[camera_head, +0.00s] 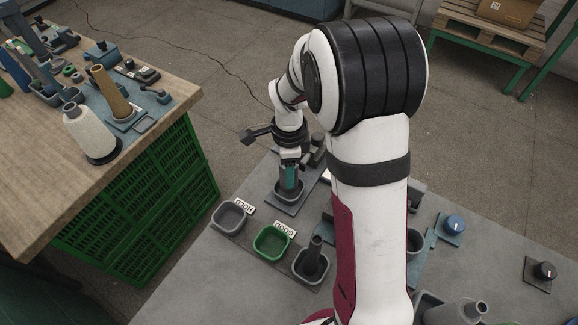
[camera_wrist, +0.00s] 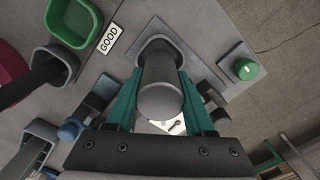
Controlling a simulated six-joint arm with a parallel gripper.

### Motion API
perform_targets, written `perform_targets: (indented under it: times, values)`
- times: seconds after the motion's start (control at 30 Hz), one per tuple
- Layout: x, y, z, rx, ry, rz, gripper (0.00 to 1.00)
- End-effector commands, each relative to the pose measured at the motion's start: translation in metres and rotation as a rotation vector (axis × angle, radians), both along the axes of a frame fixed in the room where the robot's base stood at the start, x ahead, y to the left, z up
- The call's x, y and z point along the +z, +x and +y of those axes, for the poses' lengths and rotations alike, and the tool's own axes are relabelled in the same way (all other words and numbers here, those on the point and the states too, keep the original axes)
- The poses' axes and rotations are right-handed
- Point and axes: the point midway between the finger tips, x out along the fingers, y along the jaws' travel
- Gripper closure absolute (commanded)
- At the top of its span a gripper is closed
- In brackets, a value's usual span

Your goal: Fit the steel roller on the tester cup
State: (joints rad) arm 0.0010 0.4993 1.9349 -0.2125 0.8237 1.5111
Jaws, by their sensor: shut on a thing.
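The steel roller is a dark grey cylinder with a rounded near end, in the middle of the wrist view (camera_wrist: 160,98). My gripper (camera_wrist: 158,108) has its teal fingers shut on the roller's two sides. The roller's far end reaches into the outline of the grey tester cup (camera_wrist: 146,47), which stands on a flat grey plate. In the head view my gripper (camera_head: 290,176) points down right over the tester cup (camera_head: 289,198), and its fingers mostly hide the roller. I cannot tell how deep the roller sits in the cup.
A grey HOLD bin (camera_head: 229,218), a green GOOD bin (camera_head: 271,242) and a grey bin (camera_head: 311,265) with a dark cylinder in it stand in front of the cup. A green knob (camera_wrist: 244,69) is beside the cup. A wooden bench (camera_head: 170,97) is at left.

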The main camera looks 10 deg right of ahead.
Motion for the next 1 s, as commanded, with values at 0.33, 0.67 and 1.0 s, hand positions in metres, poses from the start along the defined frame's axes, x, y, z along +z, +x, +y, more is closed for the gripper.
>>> perform_targets:
  times: [0.33,0.67,1.0]
  values:
    - [-0.010,0.000,0.000,0.001,0.000,-0.001,1.00]
    - [-0.013,0.000,0.000,0.001,0.000,-0.002,1.00]
    - [-0.016,0.000,0.000,0.001,0.000,-0.001,1.00]
